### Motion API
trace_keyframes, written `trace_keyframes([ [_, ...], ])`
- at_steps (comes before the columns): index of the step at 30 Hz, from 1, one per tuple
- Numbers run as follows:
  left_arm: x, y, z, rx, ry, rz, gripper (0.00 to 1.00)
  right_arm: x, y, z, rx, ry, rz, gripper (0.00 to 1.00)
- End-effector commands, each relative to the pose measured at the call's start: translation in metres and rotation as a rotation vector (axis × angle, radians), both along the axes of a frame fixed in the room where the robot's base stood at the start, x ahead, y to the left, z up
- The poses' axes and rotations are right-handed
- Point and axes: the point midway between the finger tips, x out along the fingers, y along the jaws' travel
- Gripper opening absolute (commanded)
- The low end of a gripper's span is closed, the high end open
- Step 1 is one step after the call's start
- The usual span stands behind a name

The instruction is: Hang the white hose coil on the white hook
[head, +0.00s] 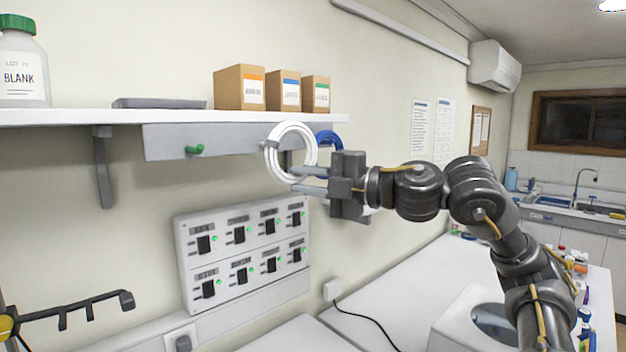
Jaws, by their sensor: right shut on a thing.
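The white hose coil (271,160) is an upright ring in front of the grey rail (222,139) under the wall shelf. My right gripper (300,179) is shut on the coil's lower right part, its fingers pointing left. The white hook cannot be made out clearly; the coil covers that stretch of the rail. I cannot tell whether the coil touches a hook. A green hook (194,150) on the rail to the left is bare. My left gripper is not in view.
The shelf (170,116) above holds boxes (239,87) and a bottle (22,62). A switch panel (243,252) is below. A dark pronged bar (75,311) is at lower left.

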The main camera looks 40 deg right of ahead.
Motion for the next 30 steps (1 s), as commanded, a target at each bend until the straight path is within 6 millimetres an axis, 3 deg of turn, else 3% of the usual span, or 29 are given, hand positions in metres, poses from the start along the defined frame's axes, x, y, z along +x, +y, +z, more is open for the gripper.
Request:
trace_keyframes([
  [30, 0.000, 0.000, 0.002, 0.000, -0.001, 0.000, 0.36, 0.060, -0.001, -0.012, 0.001, 0.000, -0.001, 0.00],
])
